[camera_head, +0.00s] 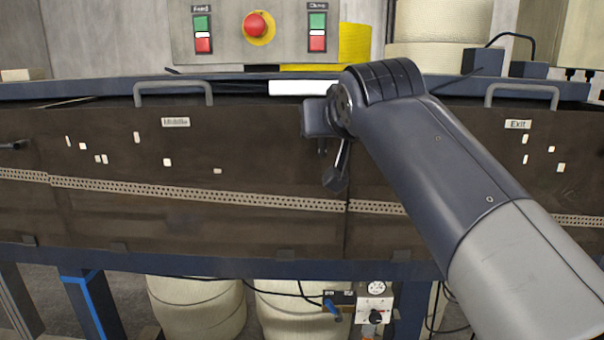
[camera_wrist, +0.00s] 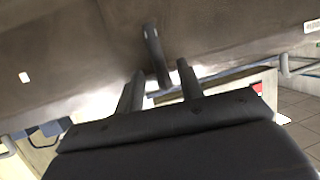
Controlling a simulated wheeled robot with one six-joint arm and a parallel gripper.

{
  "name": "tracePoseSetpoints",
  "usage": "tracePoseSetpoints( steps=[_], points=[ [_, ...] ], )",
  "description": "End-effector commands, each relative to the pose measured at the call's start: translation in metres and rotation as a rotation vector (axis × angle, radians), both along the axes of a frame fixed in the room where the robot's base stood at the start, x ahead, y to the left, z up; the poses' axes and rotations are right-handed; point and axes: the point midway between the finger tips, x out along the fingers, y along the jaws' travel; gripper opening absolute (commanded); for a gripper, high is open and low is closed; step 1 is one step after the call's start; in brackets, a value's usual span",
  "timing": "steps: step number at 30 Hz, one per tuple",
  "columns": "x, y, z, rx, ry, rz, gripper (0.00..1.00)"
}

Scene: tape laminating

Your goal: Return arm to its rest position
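My gripper (camera_head: 335,180) hangs in front of the dark brown machine cover (camera_head: 270,150), near the middle of the head view. Its fingers are small and partly hidden by my wrist there. In the wrist view, the two fingers of my gripper (camera_wrist: 160,67) stand apart, with a dark grey bar (camera_wrist: 153,50) showing in the gap between them. Space shows on both sides of the bar. I cannot tell if the bar lies between the fingers or beyond them.
The cover labelled Middle has a grey handle (camera_head: 174,88) on its top edge. Another handle (camera_head: 522,90) is at the right, above the Exit label (camera_head: 517,124). A control panel (camera_head: 275,30) with a red emergency button (camera_head: 255,25) stands behind. White rolls (camera_head: 196,305) sit below.

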Motion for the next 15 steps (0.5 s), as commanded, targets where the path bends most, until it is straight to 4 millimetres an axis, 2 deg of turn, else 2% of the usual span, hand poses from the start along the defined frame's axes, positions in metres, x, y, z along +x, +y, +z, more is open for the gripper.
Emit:
tracePoseSetpoints(
  steps=[1, 12, 13, 15],
  points=[
    [-0.011, -0.002, 0.003, 0.001, -0.004, 0.001, 0.36],
    [-0.081, -0.013, 0.027, 0.002, -0.004, 0.001, 0.36],
    [-0.081, -0.013, 0.027, 0.000, 0.001, 0.000, 0.36],
    [-0.062, -0.011, 0.020, -0.002, 0.008, -0.003, 0.36]
  ],
)
